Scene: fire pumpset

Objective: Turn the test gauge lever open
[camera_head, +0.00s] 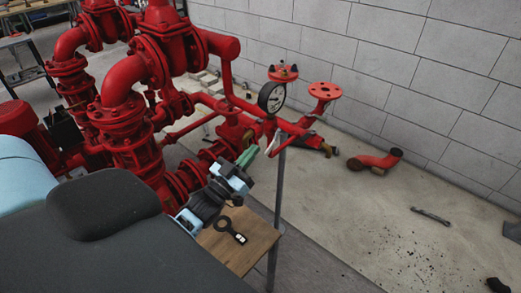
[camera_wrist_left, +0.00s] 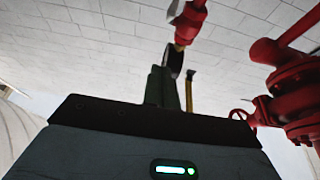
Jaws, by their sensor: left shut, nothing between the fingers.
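The test gauge (camera_head: 271,97), with a white face and dark rim, stands on the red pipework in the head view. In the left wrist view the gauge (camera_wrist_left: 174,60) shows nearly edge-on below a red pipe end. A thin yellow bar with a dark end, which looks like the lever (camera_wrist_left: 189,92), stands just right of my fingers there. I cannot tell whether they touch. My left gripper (camera_head: 248,156) has green fingers, shut and empty, below and left of the gauge. Its fingers (camera_wrist_left: 161,86) also show in the wrist view. I cannot make out the lever clearly in the head view. My right gripper is not in view.
Red pump pipes (camera_head: 125,120) crowd the left. A small wooden table (camera_head: 240,245) holding a black ring-shaped item (camera_head: 229,231) is below my gripper. A grey post (camera_head: 277,190) stands close to its right. A loose red elbow (camera_head: 375,161) and a wrench (camera_head: 430,215) lie on the floor.

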